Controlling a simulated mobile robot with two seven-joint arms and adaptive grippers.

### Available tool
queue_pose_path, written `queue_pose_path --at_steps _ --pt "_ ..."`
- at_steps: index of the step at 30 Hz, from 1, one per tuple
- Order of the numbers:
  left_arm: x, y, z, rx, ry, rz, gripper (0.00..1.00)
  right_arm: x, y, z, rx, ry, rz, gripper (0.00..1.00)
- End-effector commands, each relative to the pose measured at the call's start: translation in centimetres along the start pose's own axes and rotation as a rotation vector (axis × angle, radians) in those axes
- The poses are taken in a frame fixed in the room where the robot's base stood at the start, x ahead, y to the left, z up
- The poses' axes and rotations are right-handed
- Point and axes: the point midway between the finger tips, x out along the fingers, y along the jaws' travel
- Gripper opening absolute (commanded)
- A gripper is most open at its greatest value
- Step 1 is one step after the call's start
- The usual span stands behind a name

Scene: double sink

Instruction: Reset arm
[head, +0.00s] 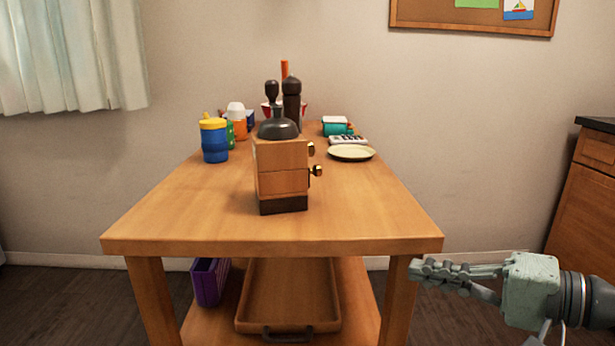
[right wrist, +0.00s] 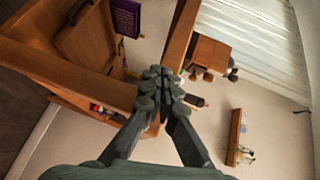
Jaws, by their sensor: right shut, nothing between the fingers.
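My right gripper (head: 420,272) is at the lower right of the head view, beside the table's front right corner and below the level of its top. Its fingers point left and are closed together with nothing held. In the right wrist view the fingertips (right wrist: 158,85) meet in the middle, with the table behind them. My left gripper is not in view.
A wooden table (head: 340,222) stands ahead, with a wooden grinder box (head: 283,180), a blue and yellow cup (head: 214,140) and a plate (head: 351,153) on top. Its lower shelf holds a wooden tray (head: 290,285) and a purple item (head: 209,281). A cabinet (head: 585,200) stands right.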

Motion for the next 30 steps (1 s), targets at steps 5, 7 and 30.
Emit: queue_pose_path --at_steps 5,7,30 --pt "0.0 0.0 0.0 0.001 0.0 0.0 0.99 0.9 7.4 1.5 -0.123 0.037 0.214 0.0" --pt "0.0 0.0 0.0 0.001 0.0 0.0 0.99 0.9 11.1 2.5 -0.189 0.043 0.329 0.0" --pt "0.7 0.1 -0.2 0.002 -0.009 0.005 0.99 -14.0 32.3 13.4 -0.792 -0.301 1.387 0.0"
